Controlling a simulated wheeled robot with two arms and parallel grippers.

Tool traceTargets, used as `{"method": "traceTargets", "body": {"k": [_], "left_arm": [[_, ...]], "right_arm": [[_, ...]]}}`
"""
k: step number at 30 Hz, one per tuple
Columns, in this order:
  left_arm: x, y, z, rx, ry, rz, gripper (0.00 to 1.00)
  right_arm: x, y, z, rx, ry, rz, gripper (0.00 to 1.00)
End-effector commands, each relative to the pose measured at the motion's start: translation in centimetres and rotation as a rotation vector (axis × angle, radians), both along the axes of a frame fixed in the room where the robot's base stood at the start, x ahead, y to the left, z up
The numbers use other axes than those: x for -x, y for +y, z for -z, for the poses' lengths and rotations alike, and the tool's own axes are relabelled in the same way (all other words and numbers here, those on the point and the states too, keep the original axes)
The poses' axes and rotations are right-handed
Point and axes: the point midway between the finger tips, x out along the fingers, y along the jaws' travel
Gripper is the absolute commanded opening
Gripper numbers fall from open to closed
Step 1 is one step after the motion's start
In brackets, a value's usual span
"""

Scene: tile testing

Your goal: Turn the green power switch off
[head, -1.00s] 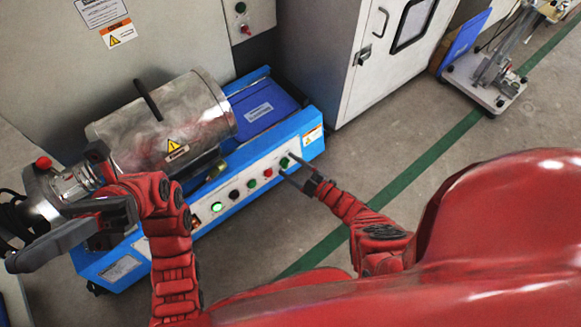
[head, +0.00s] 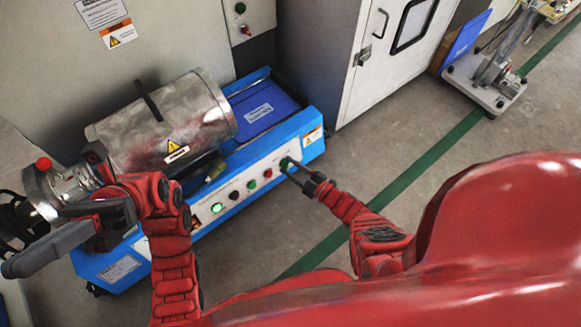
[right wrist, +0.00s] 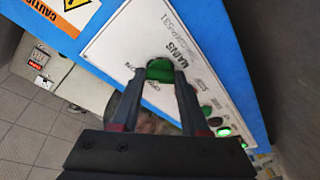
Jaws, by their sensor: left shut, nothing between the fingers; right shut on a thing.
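The green power switch (head: 285,163) is a knob at the right end of the white panel on the blue-framed machine. In the right wrist view the switch (right wrist: 160,69) sits under the print "MAINS", with ON and OFF marks beside it. My right gripper (head: 290,169) is shut on the switch, one finger on each side; its fingertips (right wrist: 166,75) hide part of the knob. I cannot tell the switch's exact angle. My left gripper (head: 45,250) is shut and empty at the far left, away from the switch.
A metal cylinder (head: 150,125) lies on the machine (head: 315,126). Several buttons and a lit green lamp (head: 217,208) line the panel. A grey cabinet (head: 350,100) stands behind. The floor (head: 440,170) to the right is open.

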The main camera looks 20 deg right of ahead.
Motion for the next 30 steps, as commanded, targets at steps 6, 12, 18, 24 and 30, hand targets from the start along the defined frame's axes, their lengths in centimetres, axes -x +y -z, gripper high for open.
{"method": "traceTargets", "body": {"k": [6,12,18,24,30], "left_arm": [[0.9,0.6,-0.1,0.029,-0.052,0.022,0.00],[2.7,1.8,-0.2,0.084,-0.156,0.070,0.00],[5.0,3.9,0.2,0.172,-0.310,0.150,0.00],[7.1,6.0,1.4,0.257,-0.468,0.237,0.00],[8.6,8.1,3.1,0.334,-0.614,0.324,0.00]], "right_arm": [[0.2,0.2,0.1,0.068,-0.025,-0.020,0.00],[0.1,0.1,0.2,0.195,-0.070,-0.051,0.00],[0.1,0.2,0.1,0.370,-0.136,-0.095,0.00],[0.0,0.1,0.0,0.545,-0.200,-0.135,0.00],[0.0,0.1,-0.1,0.719,-0.264,-0.177,0.00]]}}
